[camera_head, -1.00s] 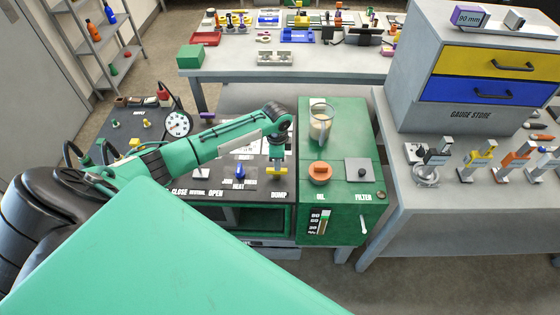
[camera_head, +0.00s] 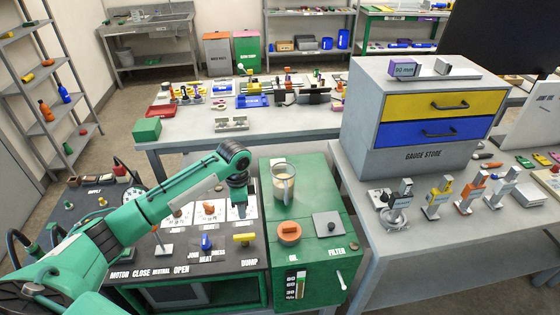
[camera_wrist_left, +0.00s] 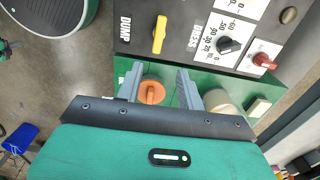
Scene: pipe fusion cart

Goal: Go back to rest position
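My left arm comes in from the left over the green fusion cart. Its gripper (camera_head: 240,212) hangs above the control panel, behind the yellow DUMP lever (camera_head: 245,239) in the head view. In the left wrist view the two fingers (camera_wrist_left: 159,84) stand apart with nothing held between them. The orange oil cap (camera_wrist_left: 152,92) shows below, beyond the fingers. The yellow lever (camera_wrist_left: 159,35) is clear of the fingers there. My right gripper is in neither view.
A glass jug (camera_head: 283,184), the orange cap (camera_head: 289,232) and a grey filter plate (camera_head: 328,224) are on the cart's green top. A grey table (camera_head: 350,185) with the gauge store (camera_head: 420,110) stands to the right. A workbench (camera_head: 200,130) is behind.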

